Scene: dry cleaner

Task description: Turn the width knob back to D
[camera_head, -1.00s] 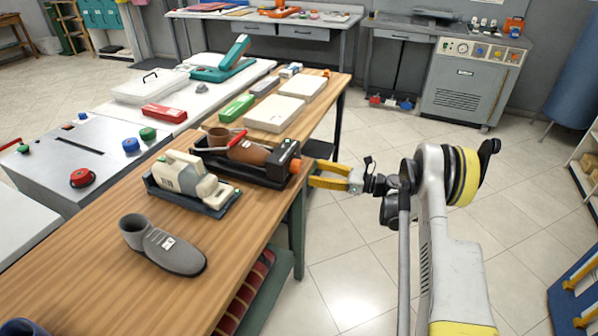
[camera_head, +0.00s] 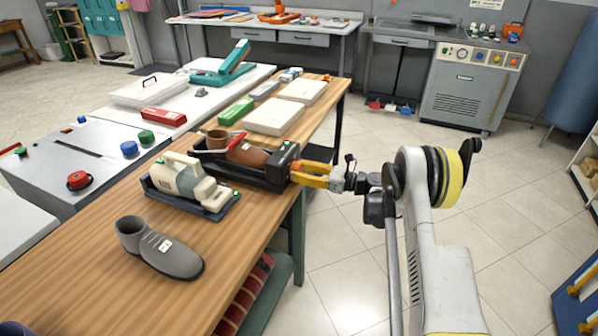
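A black shoe stretcher (camera_head: 262,178) lies on the wooden bench with a brown shoe (camera_head: 247,153) on it. Its right end block faces my gripper. The orange width knob at that end is now mostly covered by my yellow fingers, and its pointer and letters cannot be read. My gripper (camera_head: 296,171) comes from the right, level with the block, its fingertips at the knob. The fingers look apart, one above the other in the picture, around the knob's place. Whether they touch the knob cannot be told.
A beige-and-grey device on a dark tray (camera_head: 228,208) stands in front of the stretcher, with a grey shoe (camera_head: 160,249) nearer. White boxes (camera_head: 272,115) and a green box (camera_head: 236,111) lie behind. The bench's right edge is below my gripper; the floor to the right is clear.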

